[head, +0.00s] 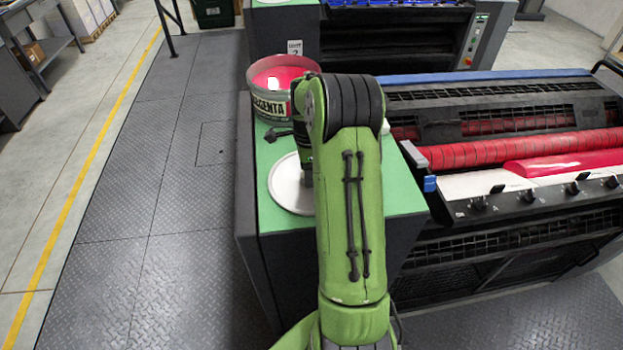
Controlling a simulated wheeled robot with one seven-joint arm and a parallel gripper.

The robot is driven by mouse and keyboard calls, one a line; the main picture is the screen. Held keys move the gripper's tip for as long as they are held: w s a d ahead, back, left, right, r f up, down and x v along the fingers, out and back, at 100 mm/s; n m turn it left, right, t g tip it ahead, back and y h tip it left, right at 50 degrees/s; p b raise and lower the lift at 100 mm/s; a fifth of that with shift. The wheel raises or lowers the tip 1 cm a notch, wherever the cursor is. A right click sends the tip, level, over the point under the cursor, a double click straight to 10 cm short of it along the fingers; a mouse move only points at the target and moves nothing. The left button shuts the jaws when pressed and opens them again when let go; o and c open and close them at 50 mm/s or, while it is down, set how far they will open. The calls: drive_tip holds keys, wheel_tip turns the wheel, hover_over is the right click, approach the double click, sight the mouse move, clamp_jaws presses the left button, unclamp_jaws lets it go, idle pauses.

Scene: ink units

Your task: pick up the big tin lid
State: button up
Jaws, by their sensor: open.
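The big tin lid (284,190) is a pale grey-white round disc. It lies flat on the green top (277,222) of the cabinet beside the press, and my arm covers its right part. My gripper (306,178) points down over the lid and is open. Most of it is hidden behind my green arm, and I cannot tell whether the fingers touch the lid.
An open tin of magenta ink (270,106) stands behind the lid on the same top. A small dark object (275,134) lies in front of the tin. The press with red rollers (520,148) is to the right. The plated floor (180,240) at left is clear.

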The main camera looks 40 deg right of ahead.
clamp_jaws()
drive_tip(key=shift+r, duration=0.1)
